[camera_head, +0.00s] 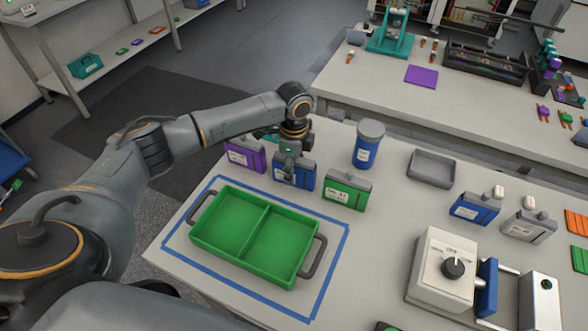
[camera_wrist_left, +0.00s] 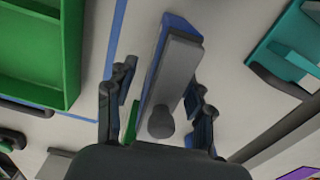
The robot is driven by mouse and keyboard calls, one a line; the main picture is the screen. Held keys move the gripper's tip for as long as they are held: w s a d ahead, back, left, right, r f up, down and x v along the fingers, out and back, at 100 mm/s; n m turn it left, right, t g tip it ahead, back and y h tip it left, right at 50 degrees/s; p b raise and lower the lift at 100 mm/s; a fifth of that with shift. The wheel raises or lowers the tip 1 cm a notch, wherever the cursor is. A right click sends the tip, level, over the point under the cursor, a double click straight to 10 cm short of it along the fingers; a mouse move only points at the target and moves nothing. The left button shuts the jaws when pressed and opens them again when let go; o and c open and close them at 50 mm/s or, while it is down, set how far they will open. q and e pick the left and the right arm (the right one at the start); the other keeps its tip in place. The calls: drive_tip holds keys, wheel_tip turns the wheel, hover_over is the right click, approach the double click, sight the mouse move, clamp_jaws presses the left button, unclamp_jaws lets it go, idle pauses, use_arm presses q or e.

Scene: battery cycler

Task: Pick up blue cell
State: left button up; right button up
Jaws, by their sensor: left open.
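The blue cell (camera_head: 294,178) with a grey top stands on the bench between a purple cell (camera_head: 244,154) and a green cell (camera_head: 346,190). My left gripper (camera_head: 290,162) is directly above it and hides part of its top. In the left wrist view, the blue cell (camera_wrist_left: 158,62) shows its grey top and round knob between the two spread fingers of my left gripper (camera_wrist_left: 158,104). The jaws are open, with gaps visible beside the grey top. My right gripper is not in view.
A green two-compartment tray (camera_head: 267,207) with grey handles lies inside a blue tape outline in front. A blue jar (camera_head: 368,146) and a grey tray (camera_head: 431,168) stand to the right. Another blue cell (camera_head: 475,209) stands near a white device (camera_head: 441,268) with a black knob.

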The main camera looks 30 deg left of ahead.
use_arm(q)
drive_tip(key=shift+f, duration=0.25)
clamp_jaws()
drive_tip(key=shift+w+r, duration=0.15)
drive_tip(key=shift+r, duration=0.05)
